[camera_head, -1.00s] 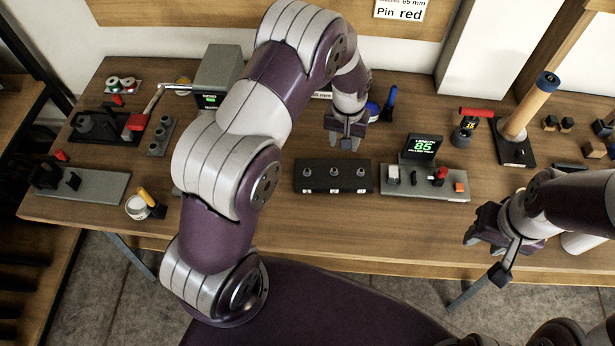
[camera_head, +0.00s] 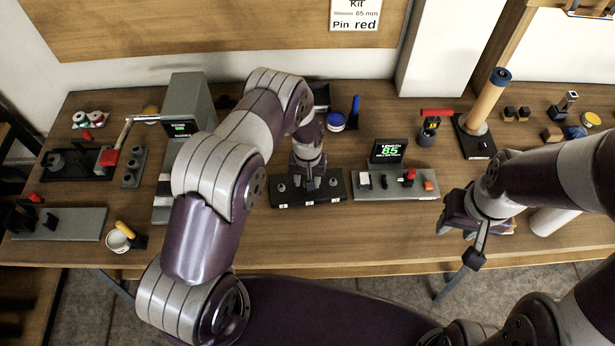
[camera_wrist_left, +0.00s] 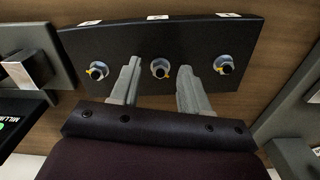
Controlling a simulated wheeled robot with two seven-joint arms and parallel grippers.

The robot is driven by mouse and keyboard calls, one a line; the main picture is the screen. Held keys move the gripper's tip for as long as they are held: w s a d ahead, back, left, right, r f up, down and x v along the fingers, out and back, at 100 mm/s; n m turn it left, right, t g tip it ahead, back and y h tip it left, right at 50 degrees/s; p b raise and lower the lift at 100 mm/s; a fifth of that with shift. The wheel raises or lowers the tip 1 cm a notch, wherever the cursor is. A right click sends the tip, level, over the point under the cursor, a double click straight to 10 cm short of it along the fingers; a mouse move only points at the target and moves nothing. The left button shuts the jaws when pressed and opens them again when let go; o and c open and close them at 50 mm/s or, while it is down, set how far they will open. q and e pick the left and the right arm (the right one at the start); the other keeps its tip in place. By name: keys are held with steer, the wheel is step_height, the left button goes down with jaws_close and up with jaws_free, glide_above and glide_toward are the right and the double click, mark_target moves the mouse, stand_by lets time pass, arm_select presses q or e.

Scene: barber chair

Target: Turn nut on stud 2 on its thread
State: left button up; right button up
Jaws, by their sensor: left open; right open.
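A dark block (camera_head: 335,196) with three upright studs stands on the table; it also fills the top of the left wrist view (camera_wrist_left: 115,45). Each stud carries a metal nut with a small yellow mark. The middle stud's nut (camera_wrist_left: 160,69) lies between the fingertips of my left gripper (camera_wrist_left: 159,78), with a gap on both sides. My left gripper (camera_head: 308,182) is open and points down over the block's middle, hiding that stud in the head view. The stud numbers are not readable. My right gripper (camera_head: 456,240) is open and empty at the table's front edge.
A grey fixture with a green display reading 85 (camera_head: 389,151) stands close right of the block. Left are a grey box machine (camera_head: 190,100) and a white cup (camera_head: 118,239). A blue jar (camera_head: 335,121) stands behind. The table in front of the block is clear.

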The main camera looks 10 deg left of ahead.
arm_select(q)
jaws_close()
